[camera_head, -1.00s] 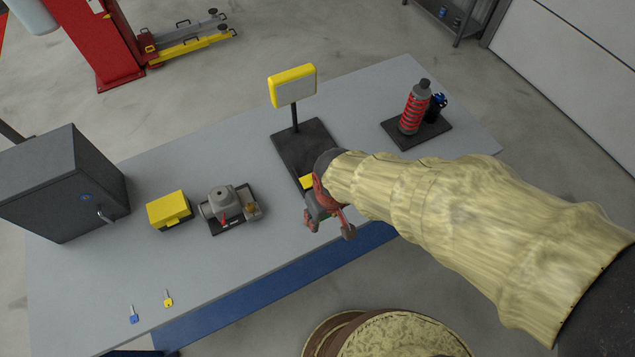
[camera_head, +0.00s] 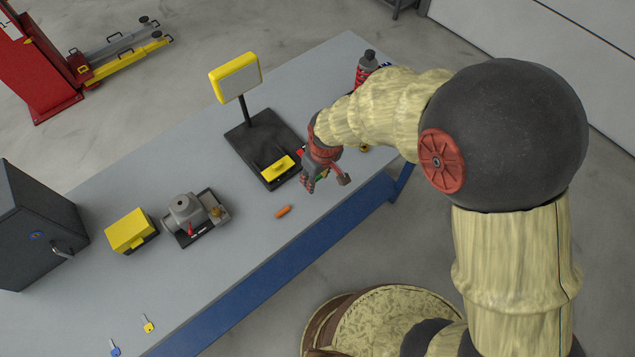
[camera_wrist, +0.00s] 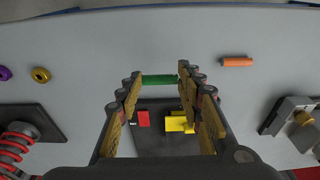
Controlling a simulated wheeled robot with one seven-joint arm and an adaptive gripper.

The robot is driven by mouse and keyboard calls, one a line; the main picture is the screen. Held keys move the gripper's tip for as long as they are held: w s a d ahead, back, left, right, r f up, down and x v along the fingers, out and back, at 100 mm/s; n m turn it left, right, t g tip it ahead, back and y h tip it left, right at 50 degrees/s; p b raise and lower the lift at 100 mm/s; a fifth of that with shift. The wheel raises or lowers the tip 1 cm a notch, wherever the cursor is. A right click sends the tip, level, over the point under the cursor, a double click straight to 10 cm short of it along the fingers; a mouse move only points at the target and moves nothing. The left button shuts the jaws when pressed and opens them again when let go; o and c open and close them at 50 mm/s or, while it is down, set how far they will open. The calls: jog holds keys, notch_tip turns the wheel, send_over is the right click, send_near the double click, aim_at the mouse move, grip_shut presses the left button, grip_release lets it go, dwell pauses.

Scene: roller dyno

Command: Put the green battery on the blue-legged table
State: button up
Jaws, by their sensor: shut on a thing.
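The green battery (camera_wrist: 158,80) lies crosswise between the fingertips of my gripper (camera_wrist: 157,88) in the wrist view, and the gripper is shut on it. In the head view a little green of the battery (camera_head: 321,174) shows at my gripper (camera_head: 314,186), mostly hidden by the fingers. The gripper is over the front part of the blue-legged table (camera_head: 215,258), which has a grey top and a blue front beam. I cannot tell whether the battery touches the tabletop.
An orange battery (camera_head: 283,211) lies left of my gripper. A black stand (camera_head: 262,135) with a yellow-framed display is behind it.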

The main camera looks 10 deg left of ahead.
aim_at(317, 188)
jog(key=shift+w+d+f+b, duration=0.15)
jog(key=shift+f+b, duration=0.1)
jog(key=shift+f, duration=0.7)
jog(key=shift+w+a+f+b, duration=0.1)
jog(key=shift+f+b, duration=0.15)
jog(key=shift+f, duration=0.7)
jog(key=shift+f, duration=0.2)
jog(key=o, duration=0.9)
jog(key=shift+r, duration=0.15)
jog(key=r+p, duration=0.1)
jog(key=r, duration=0.3)
jog(key=d+r, duration=0.1)
jog(key=r, duration=0.3)
jog(key=s+r+p, duration=0.1)
jog(key=r, duration=0.3)
jog(key=shift+s+d+p, duration=0.1)
jog(key=shift+d+p, duration=0.15)
jog(key=shift+p, duration=0.1)
jog(key=shift+r, duration=0.1)
